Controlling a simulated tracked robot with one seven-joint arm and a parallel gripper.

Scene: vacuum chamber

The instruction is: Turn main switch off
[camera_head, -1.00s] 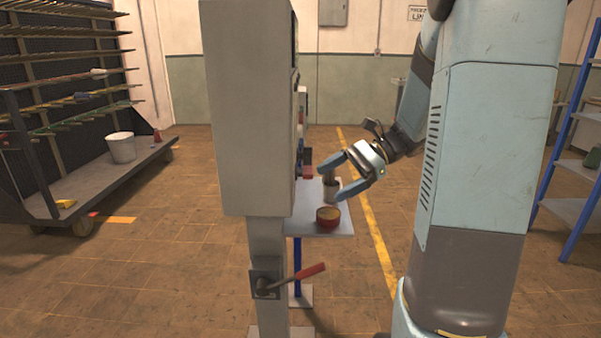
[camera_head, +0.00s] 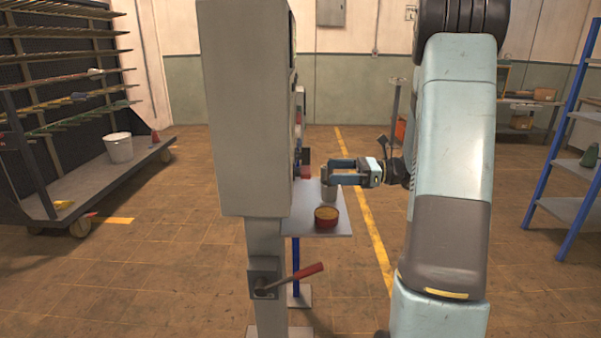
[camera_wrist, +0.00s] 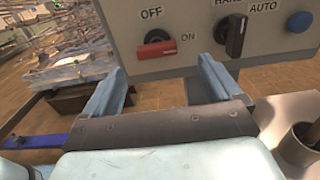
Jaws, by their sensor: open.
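The main switch (camera_wrist: 157,46) is a red handle on the grey panel in the wrist view, between the labels OFF at upper left and ON at right. The handle lies roughly level, its end toward ON. In the head view the grey cabinet (camera_head: 243,110) stands side-on, and a small red part (camera_head: 306,171) shows at its right edge. My gripper (camera_head: 328,172) points left at the panel, just right of that part. In the wrist view my open gripper (camera_wrist: 165,85) has its two fingers apart and empty, below the switch, with no contact visible.
A black rotary knob (camera_wrist: 235,35) and a blue button (camera_wrist: 299,22) sit right of the switch. A small shelf (camera_head: 335,228) below my gripper holds a red bowl (camera_head: 326,217) and a grey cup (camera_head: 329,193). A red-handled lever (camera_head: 307,271) juts from the cabinet post.

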